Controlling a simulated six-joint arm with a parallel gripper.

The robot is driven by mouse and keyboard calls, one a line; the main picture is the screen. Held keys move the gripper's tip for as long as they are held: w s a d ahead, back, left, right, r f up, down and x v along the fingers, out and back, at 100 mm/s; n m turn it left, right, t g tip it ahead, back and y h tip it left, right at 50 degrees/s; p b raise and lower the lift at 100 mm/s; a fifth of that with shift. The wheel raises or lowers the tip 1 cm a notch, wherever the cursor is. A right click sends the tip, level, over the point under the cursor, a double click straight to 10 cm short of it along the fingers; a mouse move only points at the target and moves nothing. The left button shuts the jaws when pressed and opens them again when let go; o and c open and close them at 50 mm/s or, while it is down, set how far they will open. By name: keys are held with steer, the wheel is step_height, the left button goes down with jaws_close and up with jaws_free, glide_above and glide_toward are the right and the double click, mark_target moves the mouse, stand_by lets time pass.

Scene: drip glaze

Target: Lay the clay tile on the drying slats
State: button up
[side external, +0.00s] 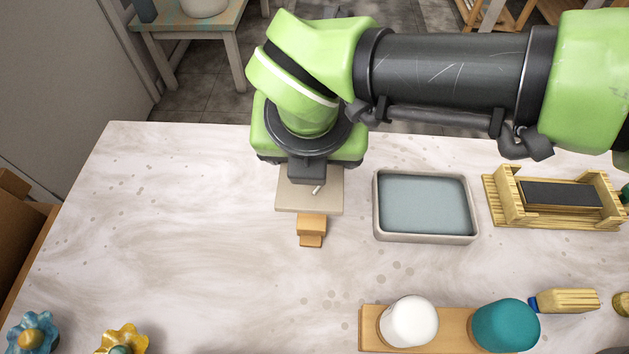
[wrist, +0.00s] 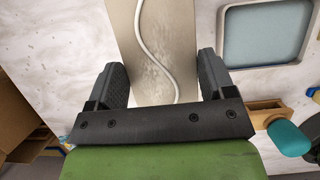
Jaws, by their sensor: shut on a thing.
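A flat beige clay tile (side external: 293,201) is under my gripper (side external: 312,184) in the side view. In the wrist view the tile (wrist: 125,28) runs between the two fingers of my gripper (wrist: 160,78), with a wavy white line along its face. My gripper is shut on the tile; its exact contact is partly hidden. I cannot tell whether the tile touches the table. A slatted wooden rack (side external: 494,203) with upright ends stands at the right, and a dark flat slab (side external: 562,194) lies in it.
A shallow tray (side external: 425,239) of grey-blue liquid sits between my gripper and the rack. A small wooden block (side external: 311,228) is just in front of the tile. White (side external: 409,321) and teal (side external: 505,326) jars stand on a board at the front. The table's left middle is clear.

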step_height(320, 180, down, 8)
steer(key=shift+r, duration=0.15)
stand_by(0.4)
steer(key=o, duration=1.1)
steer(key=shift+v, duration=3.75)
steer(key=w+d+r+m+y, duration=0.1)
steer(key=w+d+r+m, duration=0.2)
steer(key=d+r+m, duration=0.65)
steer(key=w+d+r+m, duration=0.3)
steer(key=d+r+m, duration=0.6)
steer(key=d+r, duration=0.15)
steer(key=s+d+r+m+y, duration=0.1)
steer(key=s+d+r+m, duration=0.15)
steer(key=d+m, duration=0.3)
steer(key=s+d+r+m, duration=0.1)
steer(key=s+d+m, duration=0.3)
steer(key=d, duration=0.2)
steer(key=s+d+f+m+t, duration=0.2)
steer(key=s+d+m, duration=0.4)
steer(key=s+m, duration=0.3)
steer(key=m, duration=0.3)
steer(key=shift+s+f+t, duration=0.2)
steer(key=shift+s+t, duration=0.05)
steer(key=shift+t, duration=0.15)
